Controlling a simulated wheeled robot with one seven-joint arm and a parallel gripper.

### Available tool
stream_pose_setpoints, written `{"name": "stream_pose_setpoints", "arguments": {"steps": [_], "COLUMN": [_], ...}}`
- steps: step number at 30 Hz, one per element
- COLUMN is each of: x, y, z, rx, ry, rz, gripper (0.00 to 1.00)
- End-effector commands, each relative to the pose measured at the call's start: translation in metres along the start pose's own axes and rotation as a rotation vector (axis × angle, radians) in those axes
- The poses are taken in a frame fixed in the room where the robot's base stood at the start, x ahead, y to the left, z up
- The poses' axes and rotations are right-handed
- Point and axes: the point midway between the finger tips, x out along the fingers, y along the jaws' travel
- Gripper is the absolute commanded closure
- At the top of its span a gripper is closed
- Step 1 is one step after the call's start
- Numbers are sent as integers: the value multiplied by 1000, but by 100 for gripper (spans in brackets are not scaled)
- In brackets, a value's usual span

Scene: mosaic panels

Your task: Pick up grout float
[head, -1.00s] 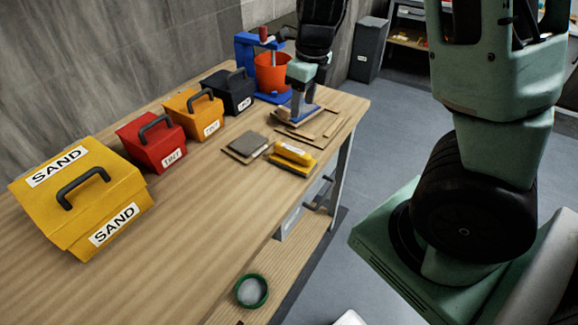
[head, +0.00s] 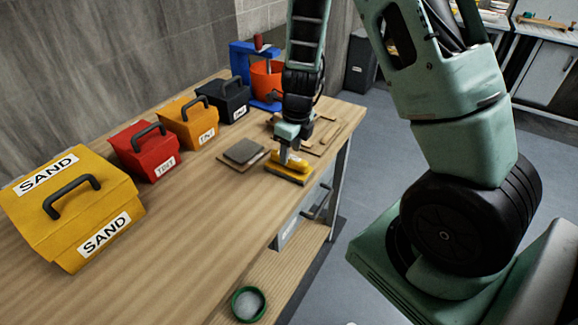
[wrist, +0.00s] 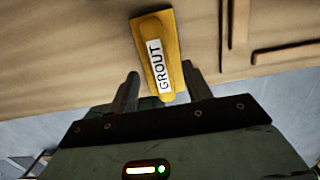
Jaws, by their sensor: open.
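The grout float (head: 287,174) is a yellow block with a rounded handle, lying on the workbench near its front edge. In the wrist view the float (wrist: 170,35) carries a white GROUT label and points down between my fingers. My gripper (head: 289,158) is just above the float in the head view and partly covers it. In the wrist view my gripper (wrist: 161,85) is open, with one finger on each side of the float's near end. I cannot tell whether the fingers touch it.
A grey square on a brown board (head: 243,152) lies left of the float. Wooden strips (head: 322,138) lie to its right. Labelled boxes in yellow (head: 120,190), red (head: 130,135), orange (head: 178,118) and black (head: 238,108) line the wall. A blue stand (head: 240,62) holds an orange bucket (head: 266,80). A green-rimmed dish (head: 236,306) sits lower.

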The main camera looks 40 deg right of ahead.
Motion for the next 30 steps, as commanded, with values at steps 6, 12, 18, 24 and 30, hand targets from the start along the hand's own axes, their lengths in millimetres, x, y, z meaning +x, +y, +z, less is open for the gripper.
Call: {"name": "stream_pose_setpoints", "arguments": {"steps": [6, 12, 18, 24, 30], "x": [28, 32, 31, 31, 27], "y": [-1, -1, 0, 0, 0], "z": [2, 2, 2, 2, 3], "rx": [1, 1, 0, 0, -1], "ry": [1, 0, 0, 0, -1], "rz": [1, 0, 0, 0, 0], "gripper": [51, 51, 82, 100, 100]}}
